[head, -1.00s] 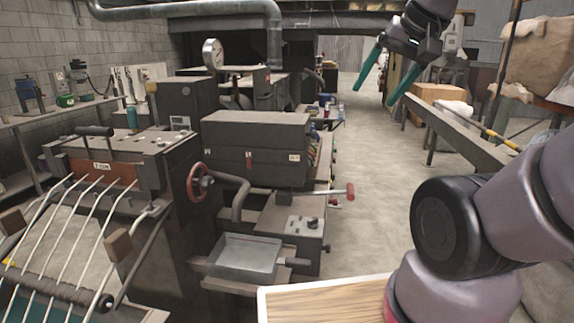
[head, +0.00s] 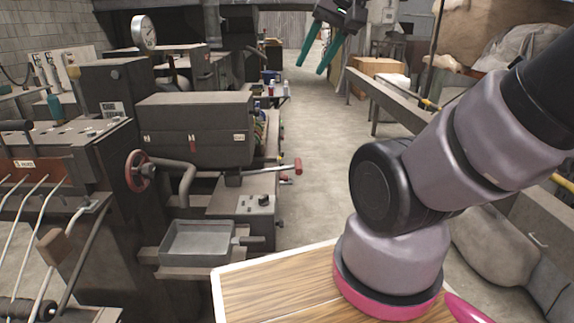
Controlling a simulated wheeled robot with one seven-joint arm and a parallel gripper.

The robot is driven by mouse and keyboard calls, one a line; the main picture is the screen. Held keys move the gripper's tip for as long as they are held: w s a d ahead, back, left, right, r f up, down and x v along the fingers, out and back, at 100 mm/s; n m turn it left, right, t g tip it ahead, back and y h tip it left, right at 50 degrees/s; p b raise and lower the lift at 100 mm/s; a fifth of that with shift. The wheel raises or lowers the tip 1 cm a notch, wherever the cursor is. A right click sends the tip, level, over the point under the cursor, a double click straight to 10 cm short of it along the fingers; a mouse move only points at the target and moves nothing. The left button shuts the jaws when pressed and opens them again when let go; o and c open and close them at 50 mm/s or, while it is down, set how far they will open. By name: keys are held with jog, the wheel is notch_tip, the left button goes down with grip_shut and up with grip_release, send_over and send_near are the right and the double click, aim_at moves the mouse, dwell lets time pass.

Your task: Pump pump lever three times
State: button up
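A lever with a red end grip (head: 285,166), likely the pump lever, sticks out to the right from the dark machine at centre left. It lies roughly level above a small control box. My gripper (head: 312,68) is at the top centre, raised well above and beyond the lever in the picture. Its two teal fingers are spread apart and empty, pointing down. The gripper does not touch the lever. The top of the gripper's body is cut off by the picture edge.
A grey metal tray (head: 197,243) sits low in front of the machine. A red handwheel (head: 139,171) is on its left side. A wooden board (head: 265,290) is at the bottom by my arm's base. A long bench (head: 385,100) stands right. The floor aisle between is clear.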

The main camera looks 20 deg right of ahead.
jog(key=shift+w, duration=0.4)
grip_shut()
jog(key=w+d+f+m+g, duration=0.25)
jog(key=w+m, duration=0.25)
jog(key=w, duration=0.4)
jog(key=w+d+f+m+g, duration=0.1)
jog(key=w+d+f+m, duration=0.2)
jog(key=w, duration=0.5)
jog(key=w+d+f+m+g+h, duration=0.1)
jog(key=w+d+f+m+g, duration=0.1)
jog(key=w+f+m, duration=0.2)
jog(key=w+d+f+m+g+h, duration=0.1)
jog(key=w+d+f+m, duration=0.1)
jog(key=w+f+m, duration=0.3)
jog(key=w+f, duration=0.4)
jog(key=f, duration=0.4)
jog(key=shift+w+f+g, duration=0.15)
jog(key=shift+w+g, duration=0.15)
jog(key=shift+g, duration=0.05)
